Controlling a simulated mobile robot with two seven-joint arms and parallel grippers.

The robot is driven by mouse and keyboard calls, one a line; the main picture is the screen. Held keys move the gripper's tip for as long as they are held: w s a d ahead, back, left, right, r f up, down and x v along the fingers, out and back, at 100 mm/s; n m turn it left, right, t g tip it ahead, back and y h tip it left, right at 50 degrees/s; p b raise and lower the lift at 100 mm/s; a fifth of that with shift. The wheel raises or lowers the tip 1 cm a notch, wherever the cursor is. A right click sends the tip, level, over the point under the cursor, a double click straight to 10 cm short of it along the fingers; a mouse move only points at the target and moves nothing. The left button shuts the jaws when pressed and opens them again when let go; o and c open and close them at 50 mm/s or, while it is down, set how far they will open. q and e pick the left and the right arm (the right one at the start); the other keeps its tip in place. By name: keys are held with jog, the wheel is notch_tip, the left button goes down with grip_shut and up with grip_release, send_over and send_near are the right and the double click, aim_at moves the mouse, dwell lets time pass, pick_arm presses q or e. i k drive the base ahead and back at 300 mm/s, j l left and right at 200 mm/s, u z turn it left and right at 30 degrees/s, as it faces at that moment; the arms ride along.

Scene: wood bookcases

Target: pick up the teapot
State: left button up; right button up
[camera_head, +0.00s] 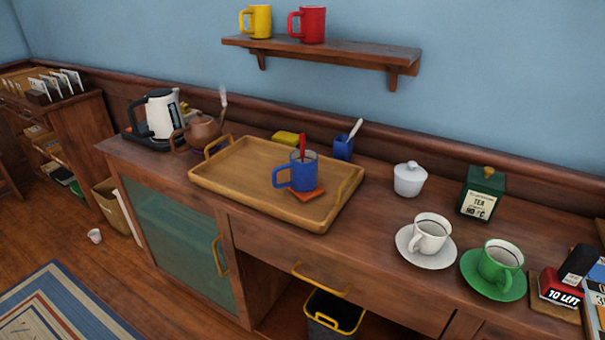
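The brown teapot (205,128) stands upright on the wooden counter (375,225), toward its back left. It is just right of a white-and-black electric kettle (161,115). The teapot's handle is on its left side, and a pale wisp rises at its right. Its lower right is close to the corner of the wooden tray (225,185), and I cannot tell whether they touch. Neither of my grippers shows in the head view.
A blue mug (297,176) with a red utensil stands on an orange coaster in the tray. A blue cup (343,147), white sugar bowl (409,180), tea tin (482,195), and white and green cups on saucers stand farther right. A shelf (330,50) holds two mugs.

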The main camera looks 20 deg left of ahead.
aim_at(202, 130)
jog(key=u, duration=1.4)
jog(key=i+j, duration=0.15)
jog(key=j, duration=0.25)
jog(key=i+j, duration=0.15)
jog(key=j, duration=0.2)
jog(key=i+j, duration=0.1)
jog(key=j, duration=0.3)
jog(key=i+j, duration=0.15)
jog(key=j, duration=0.25)
jog(key=j+z, duration=0.1)
jog(key=z, duration=0.3)
jog(key=j+z, duration=0.1)
jog(key=z, duration=0.3)
jog(key=j+z, duration=0.1)
jog(key=z, duration=0.3)
jog(key=i, duration=0.05)
